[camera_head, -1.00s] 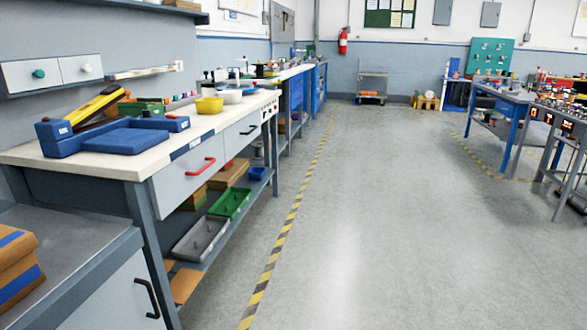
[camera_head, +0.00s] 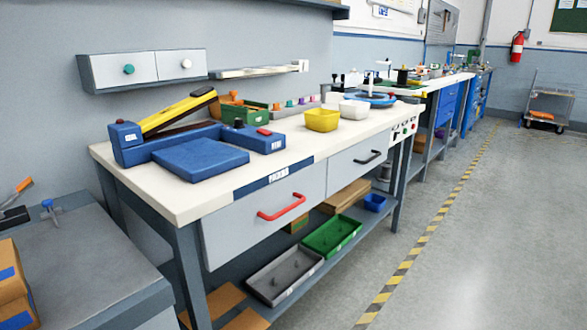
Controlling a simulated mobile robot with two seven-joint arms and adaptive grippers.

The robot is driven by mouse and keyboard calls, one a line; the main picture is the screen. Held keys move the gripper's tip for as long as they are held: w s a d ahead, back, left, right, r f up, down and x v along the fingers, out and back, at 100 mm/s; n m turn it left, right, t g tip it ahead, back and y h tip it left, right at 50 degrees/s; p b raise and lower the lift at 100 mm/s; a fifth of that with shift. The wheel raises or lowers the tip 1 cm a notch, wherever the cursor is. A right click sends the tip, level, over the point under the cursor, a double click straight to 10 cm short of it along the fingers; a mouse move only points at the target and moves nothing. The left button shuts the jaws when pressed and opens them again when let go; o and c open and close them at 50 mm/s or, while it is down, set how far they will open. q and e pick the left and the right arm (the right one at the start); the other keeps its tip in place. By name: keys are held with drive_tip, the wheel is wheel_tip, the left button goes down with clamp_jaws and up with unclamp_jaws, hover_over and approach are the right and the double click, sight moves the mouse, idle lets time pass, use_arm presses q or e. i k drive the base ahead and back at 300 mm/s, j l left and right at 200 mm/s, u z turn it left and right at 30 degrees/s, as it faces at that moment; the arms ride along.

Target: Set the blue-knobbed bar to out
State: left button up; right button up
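I cannot clearly make out a blue-knobbed bar. Neither of my grippers is in view.
A blue fixture with a yellow bar (camera_head: 180,112), a green box (camera_head: 243,113) and a yellow bowl (camera_head: 322,119) stand on the workbench. The red-handled drawer (camera_head: 262,215) is shut. The floor (camera_head: 480,270) is clear right of the striped line.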

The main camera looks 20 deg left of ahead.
sight(52, 214)
drive_tip(key=i+l+u, duration=0.15)
drive_tip(key=u, duration=0.3)
drive_tip(key=i+l+u, duration=0.2)
drive_tip(key=u, duration=0.2)
drive_tip(key=i+l+u, duration=0.3)
drive_tip(key=u, duration=0.15)
